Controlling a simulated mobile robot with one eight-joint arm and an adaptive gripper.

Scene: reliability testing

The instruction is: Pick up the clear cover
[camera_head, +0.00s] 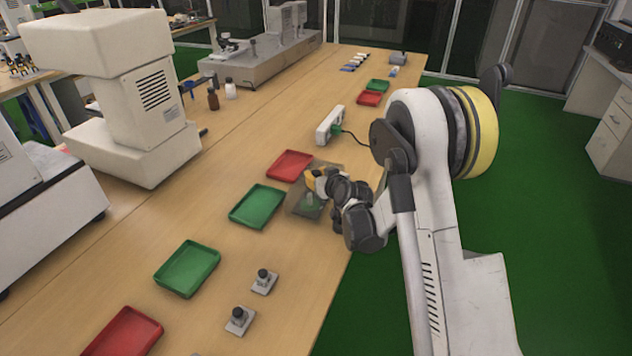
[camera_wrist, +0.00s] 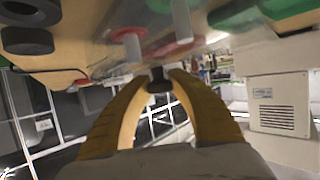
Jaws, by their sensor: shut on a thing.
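The clear cover (camera_head: 297,204) is a see-through, greyish box near the right edge of the wooden table, beside a red tray and a green tray. My gripper (camera_head: 311,181) is at the cover with its yellow fingers. In the wrist view my gripper (camera_wrist: 158,82) has its two curved fingers shut around a small dark knob (camera_wrist: 158,76), which appears to be the cover's handle. Something green shows through the cover in the head view. I cannot tell whether the cover rests on the table or hangs just above it.
Red tray (camera_head: 290,165) and green tray (camera_head: 258,206) lie close left. A white power strip (camera_head: 330,125) with a cable stands behind. Two small fixtures with black knobs (camera_head: 264,281) (camera_head: 239,319) sit in front. A large white machine (camera_head: 130,110) stands left.

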